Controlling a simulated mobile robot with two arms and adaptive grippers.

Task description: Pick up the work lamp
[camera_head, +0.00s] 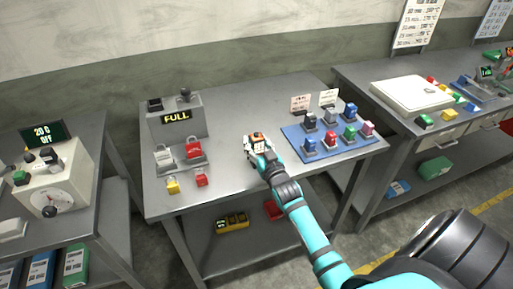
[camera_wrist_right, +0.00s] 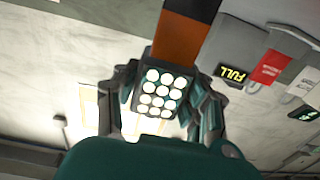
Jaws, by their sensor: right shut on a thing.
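The work lamp (camera_head: 257,138) is a small orange and dark block at the tip of my right arm, over the middle table. In the right wrist view the lamp (camera_wrist_right: 163,92) shows a dark head with several lit round LEDs and an orange body above. My right gripper (camera_head: 262,154) is shut on the lamp; in the wrist view its fingers (camera_wrist_right: 165,108) stand on both sides of the lit head. Whether the lamp clears the tabletop, I cannot tell. My left gripper is not in view.
A dial box (camera_head: 52,178) stands on the left table.

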